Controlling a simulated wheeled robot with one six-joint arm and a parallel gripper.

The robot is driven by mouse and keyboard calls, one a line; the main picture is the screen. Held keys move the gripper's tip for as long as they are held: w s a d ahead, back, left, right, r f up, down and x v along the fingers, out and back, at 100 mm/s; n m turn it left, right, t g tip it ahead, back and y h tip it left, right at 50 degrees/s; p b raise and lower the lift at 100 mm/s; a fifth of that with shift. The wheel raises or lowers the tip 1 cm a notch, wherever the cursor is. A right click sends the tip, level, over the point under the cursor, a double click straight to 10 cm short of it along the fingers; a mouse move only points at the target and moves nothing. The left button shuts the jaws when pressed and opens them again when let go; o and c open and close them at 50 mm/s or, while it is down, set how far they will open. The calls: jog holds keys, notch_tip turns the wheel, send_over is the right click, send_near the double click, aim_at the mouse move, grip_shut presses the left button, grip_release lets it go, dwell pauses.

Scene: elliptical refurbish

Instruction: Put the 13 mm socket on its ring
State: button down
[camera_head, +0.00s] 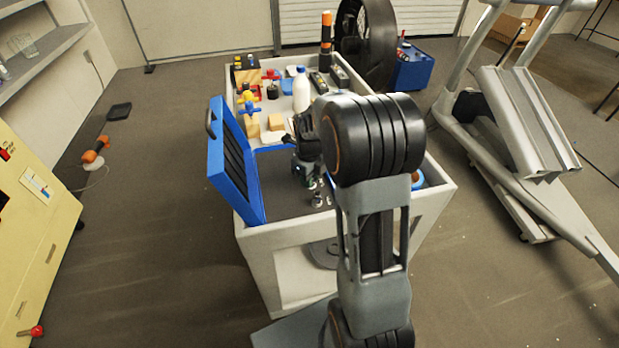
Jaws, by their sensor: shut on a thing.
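My gripper (309,183) is low over the dark grey work mat (285,206) on the near part of the cart top. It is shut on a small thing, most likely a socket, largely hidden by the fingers. A small dark metallic socket (317,200) shows just below the fingertips; I cannot tell whether it is the held one or one standing on the mat. Small white marks (328,200) lie to its right. They are too small to read a size, and I cannot tell which ring is for 13 mm.
An open blue case lid (228,165) stands along the cart's left side. My arm hides the cart's right part. A treadmill-like machine (530,120) stands right.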

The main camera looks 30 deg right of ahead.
jog(key=shift+f, duration=0.15)
jog(key=c, duration=0.9)
grip_release()
jog(key=shift+c, duration=0.2)
